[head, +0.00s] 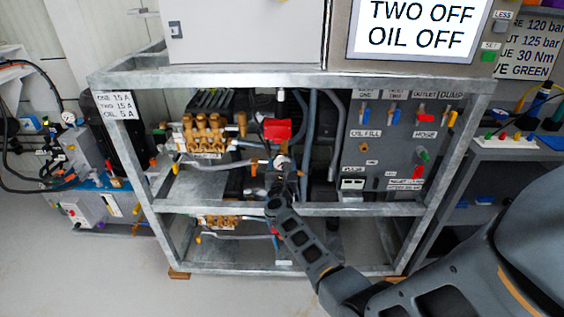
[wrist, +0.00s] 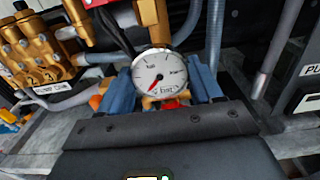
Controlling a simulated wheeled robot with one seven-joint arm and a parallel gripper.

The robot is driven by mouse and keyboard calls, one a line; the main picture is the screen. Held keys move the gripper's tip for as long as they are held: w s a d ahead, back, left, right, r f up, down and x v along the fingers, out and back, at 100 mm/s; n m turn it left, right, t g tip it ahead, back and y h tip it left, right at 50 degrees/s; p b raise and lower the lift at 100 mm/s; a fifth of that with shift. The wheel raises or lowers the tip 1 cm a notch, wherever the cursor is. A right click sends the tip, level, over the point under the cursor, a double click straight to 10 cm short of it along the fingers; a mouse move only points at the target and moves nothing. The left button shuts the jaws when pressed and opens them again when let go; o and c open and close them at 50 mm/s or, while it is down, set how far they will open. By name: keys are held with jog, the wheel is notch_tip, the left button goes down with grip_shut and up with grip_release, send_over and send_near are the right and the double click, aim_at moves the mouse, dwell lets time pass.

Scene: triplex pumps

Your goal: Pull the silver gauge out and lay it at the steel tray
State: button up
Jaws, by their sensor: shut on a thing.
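The silver gauge (wrist: 160,72) has a round white dial with a red needle and a "bar" mark. In the wrist view it sits between the blue finger pads of my gripper (wrist: 164,84), which is shut on it. A brass part shows close behind and below the dial. I cannot tell if the gauge is still joined to it. In the head view the gauge (head: 281,161) is small, at my gripper (head: 281,170) inside the middle of the frame, partly hidden by my arm. I cannot make out a steel tray for certain in either view.
A galvanized frame (head: 310,209) surrounds the pumps, with bars above and below my arm. A brass pump head (head: 208,132) is left of the gauge, a red part (head: 277,130) above it. Grey hoses hang behind. A valve panel (head: 385,150) stands right. Benches flank the frame.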

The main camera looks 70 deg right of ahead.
jog(key=shift+a, duration=0.15)
jog(key=shift+s+a+p, duration=0.3)
jog(key=shift+a, duration=0.35)
jog(key=shift+p+v, duration=0.4)
jog(key=shift+v, duration=0.9)
jog(key=shift+s+a, duration=0.15)
jog(key=shift+a, duration=0.15)
jog(key=shift+s+a, duration=0.1)
jog(key=shift+a, duration=0.25)
jog(key=shift+s+a+p, duration=0.15)
jog(key=shift+a+p, duration=0.15)
jog(key=shift+s+a, duration=0.2)
jog(key=shift+a, duration=0.4)
